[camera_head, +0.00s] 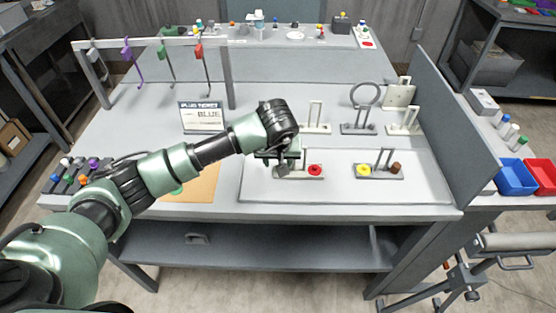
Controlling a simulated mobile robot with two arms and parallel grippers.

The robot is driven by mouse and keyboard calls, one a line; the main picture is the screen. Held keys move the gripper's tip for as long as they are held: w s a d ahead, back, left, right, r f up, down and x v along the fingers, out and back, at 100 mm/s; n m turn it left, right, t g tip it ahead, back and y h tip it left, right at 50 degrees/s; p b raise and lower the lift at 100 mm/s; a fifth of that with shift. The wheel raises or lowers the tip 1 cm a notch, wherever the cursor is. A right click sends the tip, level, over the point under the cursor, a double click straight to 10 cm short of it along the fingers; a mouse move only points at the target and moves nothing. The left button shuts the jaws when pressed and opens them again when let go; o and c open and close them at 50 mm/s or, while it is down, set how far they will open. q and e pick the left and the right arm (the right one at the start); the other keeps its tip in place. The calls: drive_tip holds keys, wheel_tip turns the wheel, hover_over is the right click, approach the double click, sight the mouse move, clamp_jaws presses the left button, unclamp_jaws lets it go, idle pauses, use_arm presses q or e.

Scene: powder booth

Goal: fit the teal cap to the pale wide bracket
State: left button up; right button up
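My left gripper (283,171) points down over the left part of a light bracket (300,177) in the front tray. A red cap (315,170) sits on that bracket's right end. The gripper hides the left end, and I cannot tell whether it touches the bracket or holds a cap. A green or teal piece (177,190) lies on the orange mat, partly hidden by my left arm; I cannot tell whether it is the teal cap. Other pale brackets stand behind the tray, including a wide upright plate (398,93). My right gripper is not in view.
A grey bracket (380,170) with yellow and brown caps stands right in the tray (345,192). A tall panel (452,110) bounds the right. Coloured plugs (83,172) stand far left.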

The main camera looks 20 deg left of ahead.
use_arm(q)
drive_tip(key=shift+s+d+r, duration=0.1)
drive_tip(key=shift+r, duration=0.45)
drive_tip(key=b+v, duration=0.2)
drive_tip(key=v, duration=0.4)
drive_tip(key=shift+s+r, duration=0.25)
drive_tip(key=shift+r, duration=0.05)
drive_tip(key=shift+d+f, duration=0.1)
